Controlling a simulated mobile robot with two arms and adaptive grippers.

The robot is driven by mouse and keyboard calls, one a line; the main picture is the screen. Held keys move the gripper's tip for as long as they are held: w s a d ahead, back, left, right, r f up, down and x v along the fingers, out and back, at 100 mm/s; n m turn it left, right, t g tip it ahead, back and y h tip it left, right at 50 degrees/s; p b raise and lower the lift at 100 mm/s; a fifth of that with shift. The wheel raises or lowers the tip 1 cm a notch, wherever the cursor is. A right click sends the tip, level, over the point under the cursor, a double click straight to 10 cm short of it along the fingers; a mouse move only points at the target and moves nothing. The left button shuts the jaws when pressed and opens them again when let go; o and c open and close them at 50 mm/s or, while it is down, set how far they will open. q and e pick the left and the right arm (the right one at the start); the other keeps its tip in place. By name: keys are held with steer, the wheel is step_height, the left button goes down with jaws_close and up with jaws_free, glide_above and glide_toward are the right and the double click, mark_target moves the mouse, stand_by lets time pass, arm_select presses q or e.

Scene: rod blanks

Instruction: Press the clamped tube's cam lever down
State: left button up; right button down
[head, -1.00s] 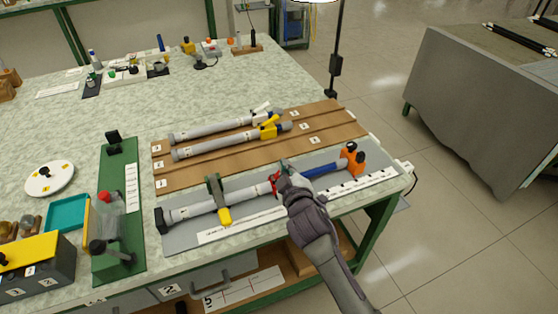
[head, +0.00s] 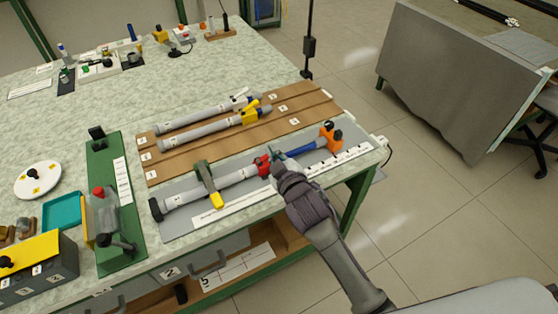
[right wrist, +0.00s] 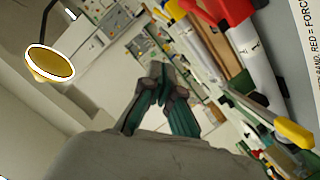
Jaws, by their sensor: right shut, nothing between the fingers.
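The clamped tube (head: 235,178) is pale grey and lies on the grey mat, held by a clamp (head: 203,172) with a yellow handle (head: 216,200). A red collar with a red cam lever (head: 263,163) sits at its right end. In the right wrist view the tube (right wrist: 252,55) and red part (right wrist: 232,10) show at upper right; the lever's exact angle is unclear. My right gripper (head: 275,156) is shut and empty, just right of the red part. Its fingertips (right wrist: 157,72) show mid-frame in the wrist view; contact cannot be told. My left gripper is not in view.
A blue rod (head: 300,150) leads to an orange holder (head: 328,138) at the mat's right end. Two more tubes (head: 208,130) lie on the brown rack (head: 300,118) behind. A green stand (head: 120,215) is at left.

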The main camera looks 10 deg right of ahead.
steer(key=v, duration=0.4)
steer(key=shift+s+d+r, duration=0.1)
steer(key=shift+d, duration=0.3)
